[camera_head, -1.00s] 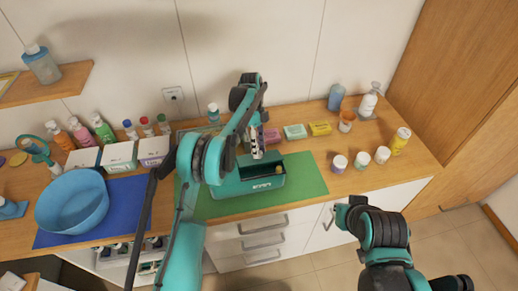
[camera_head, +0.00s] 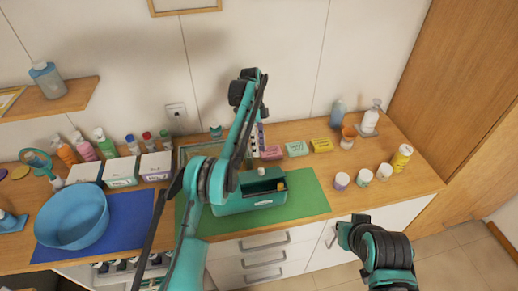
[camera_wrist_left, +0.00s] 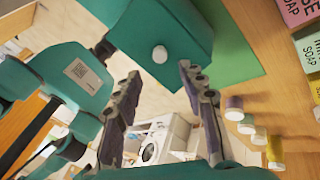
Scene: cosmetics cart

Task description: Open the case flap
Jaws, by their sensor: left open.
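The teal case (camera_head: 235,204) stands on a green mat on the counter. In the head view its top shows a dark opening with a small yellow item inside. In the left wrist view a teal body with a round white knob (camera_wrist_left: 160,54) lies just beyond my fingertips; I take it to be the case. My left gripper (camera_wrist_left: 161,74) is open, its two fingers apart with nothing between them. In the head view the left gripper (camera_head: 261,142) is above and behind the case, partly hidden by its own arm.
Soap boxes (camera_head: 297,148) stand behind and right of the case. Small jars (camera_head: 364,176) and a yellow can (camera_head: 401,157) stand farther right. White boxes (camera_head: 120,172) and a blue basin (camera_head: 72,217) are at left. The right part of the green mat (camera_head: 306,196) is clear.

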